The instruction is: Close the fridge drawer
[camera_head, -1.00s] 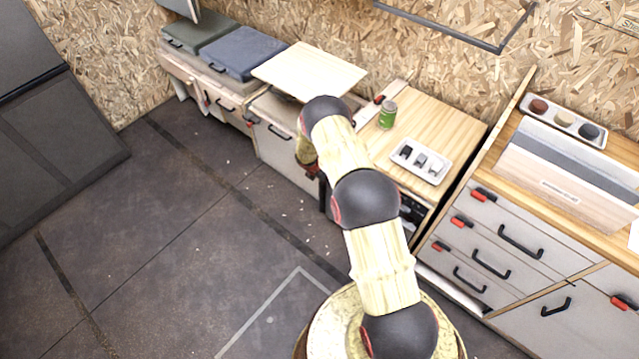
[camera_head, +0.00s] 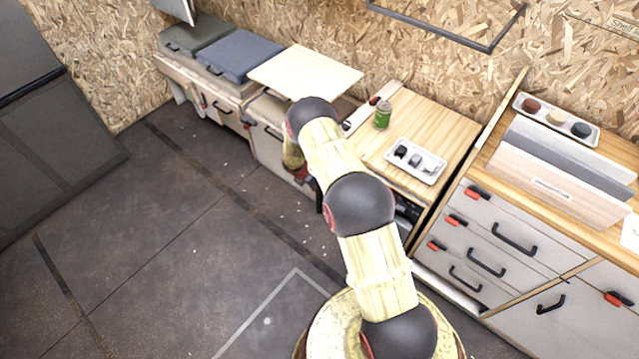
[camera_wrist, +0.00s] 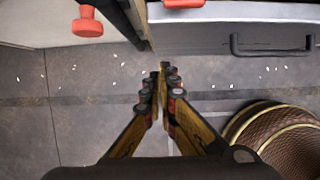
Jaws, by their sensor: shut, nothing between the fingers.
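A grey drawer front (camera_wrist: 215,38) with a dark bar handle (camera_wrist: 275,46) and a red latch (camera_wrist: 183,3) crosses the upper right of the wrist view; it looks like the fridge drawer. How far it stands out from its cabinet I cannot tell. My gripper (camera_wrist: 163,74) is shut and empty, over the floor just in front of the drawer's left end, with a visible gap in the picture. In the head view my arm hides most of the drawer; a dark part (camera_head: 408,208) shows under the wooden counter (camera_head: 440,130).
A pale cabinet front with a red knob (camera_wrist: 87,22) stands left of the drawer in the wrist view. On the counter are a green can (camera_head: 383,115) and a white tray (camera_head: 415,161). A drawer unit (camera_head: 490,245) stands at right. The floor at left is clear.

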